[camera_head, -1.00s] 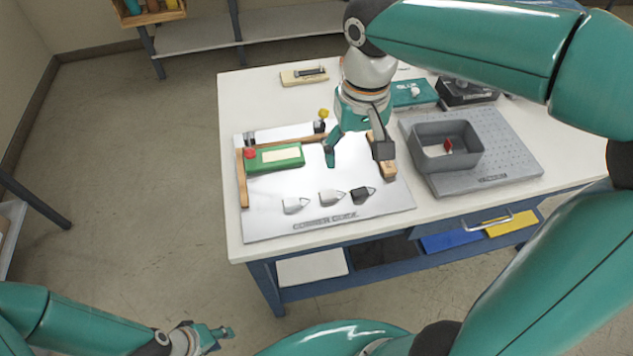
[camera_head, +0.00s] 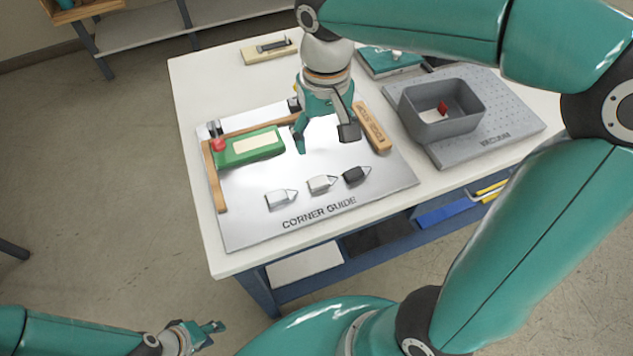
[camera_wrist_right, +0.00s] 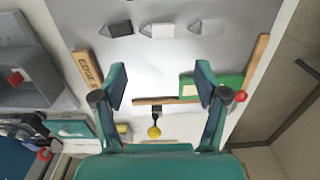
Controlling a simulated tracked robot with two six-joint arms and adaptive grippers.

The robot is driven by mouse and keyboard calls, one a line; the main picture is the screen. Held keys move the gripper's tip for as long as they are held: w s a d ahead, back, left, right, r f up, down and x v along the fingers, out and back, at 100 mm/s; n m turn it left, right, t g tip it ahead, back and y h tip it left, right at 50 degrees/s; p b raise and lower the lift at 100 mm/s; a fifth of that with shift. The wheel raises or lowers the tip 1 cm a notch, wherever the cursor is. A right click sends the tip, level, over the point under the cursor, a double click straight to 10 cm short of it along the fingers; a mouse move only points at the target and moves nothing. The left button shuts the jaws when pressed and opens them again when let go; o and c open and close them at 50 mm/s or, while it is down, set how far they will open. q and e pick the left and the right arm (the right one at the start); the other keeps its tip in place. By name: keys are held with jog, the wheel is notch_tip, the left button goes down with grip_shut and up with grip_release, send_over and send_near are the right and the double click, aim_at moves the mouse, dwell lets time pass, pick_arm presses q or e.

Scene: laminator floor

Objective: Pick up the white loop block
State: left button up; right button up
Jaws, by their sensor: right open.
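Three small blocks with pointed wire loops stand in a row on the shiny corner guide plate (camera_head: 390,185). The middle one looks like the white loop block (camera_head: 321,184); in the right wrist view it is at the top, also in the middle (camera_wrist_right: 157,30). A light grey block (camera_head: 281,199) and a dark block (camera_head: 356,175) flank it. My right gripper (camera_head: 324,143) is open and empty above the plate, behind the blocks; its spread fingers frame bare plate in the right wrist view (camera_wrist_right: 160,82). My left gripper (camera_head: 217,327) is low at the front left, away from the table; its jaw state is unclear.
A green box (camera_head: 232,150) with a red knob and wooden strips (camera_head: 373,128) border the plate. A grey bin (camera_head: 425,125) holding a red piece stands on a perforated vacuum plate (camera_head: 505,130) at the right. Bare plate lies between my right gripper and the blocks.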

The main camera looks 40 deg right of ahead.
send_over(319, 183)
jog(key=f, duration=0.9)
jog(key=shift+s+d+f, duration=0.1)
jog(key=shift+s+d, duration=0.05)
jog(key=shift+d, duration=0.05)
jog(key=shift+w+a+f, duration=0.1)
jog(key=shift+f, duration=1.15)
jog(key=shift+w+a+f, duration=0.1)
jog(key=shift+f, duration=1.15)
jog(key=c, duration=1)
jog(key=shift+c, duration=0.2)
